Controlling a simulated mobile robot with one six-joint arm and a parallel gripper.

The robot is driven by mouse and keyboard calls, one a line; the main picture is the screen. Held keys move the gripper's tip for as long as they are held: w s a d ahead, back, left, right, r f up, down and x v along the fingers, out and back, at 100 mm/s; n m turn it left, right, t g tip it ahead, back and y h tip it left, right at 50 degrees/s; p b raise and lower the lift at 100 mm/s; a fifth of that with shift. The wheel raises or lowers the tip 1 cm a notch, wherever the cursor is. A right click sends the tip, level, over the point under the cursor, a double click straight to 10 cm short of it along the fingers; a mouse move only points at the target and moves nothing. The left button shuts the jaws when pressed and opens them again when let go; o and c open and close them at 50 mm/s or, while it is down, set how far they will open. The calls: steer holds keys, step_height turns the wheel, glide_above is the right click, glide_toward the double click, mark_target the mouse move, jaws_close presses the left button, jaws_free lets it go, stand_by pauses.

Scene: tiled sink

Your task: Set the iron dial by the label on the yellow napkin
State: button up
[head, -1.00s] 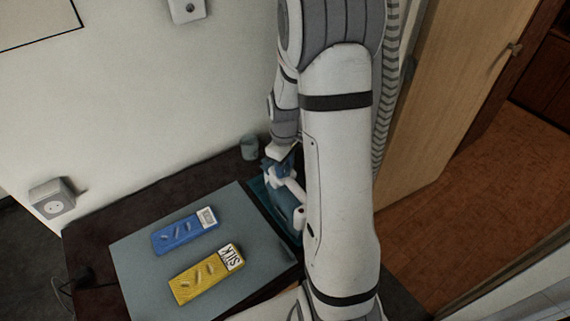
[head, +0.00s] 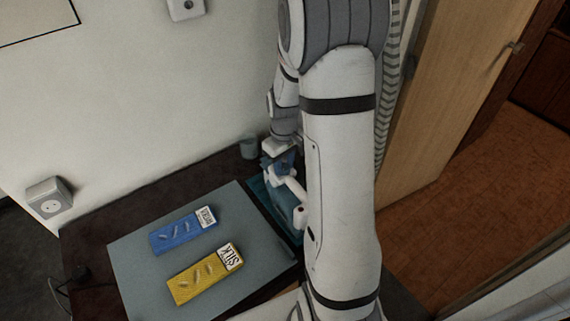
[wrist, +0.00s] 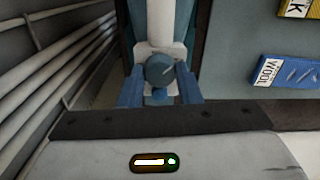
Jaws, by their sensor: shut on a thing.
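The yellow napkin (head: 200,285) lies folded on the grey board, with a white label (head: 229,257) reading SILK. Its corner (wrist: 304,11) shows in the wrist view. The blue and white iron (head: 288,190) stands right of the napkins, partly hidden by my arm; its white handle part (wrist: 160,22) shows in the wrist view. The round blue dial (wrist: 160,68) sits between my fingers. My gripper (wrist: 160,82) is shut on the dial, one blue finger on each side. The dial's marks and pointer cannot be read.
A blue napkin (head: 178,236) labelled WOOL lies beside the yellow one on the grey board (head: 140,270). A small cup (head: 249,148) stands at the back by the wall. A socket (head: 48,200) is on the wall, left. A wooden door (head: 450,90) stands right.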

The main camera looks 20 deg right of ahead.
mark_target(284, 166)
steer(key=m+b, duration=0.1)
steer(key=m, duration=0.4)
steer(key=shift+m, duration=0.3)
steer(key=m+b, duration=0.1)
steer(key=m, duration=0.3)
steer(key=shift+m, duration=0.4)
steer(key=o, duration=1)
step_height(284, 166, up, 8)
steer(key=shift+f, duration=0.1)
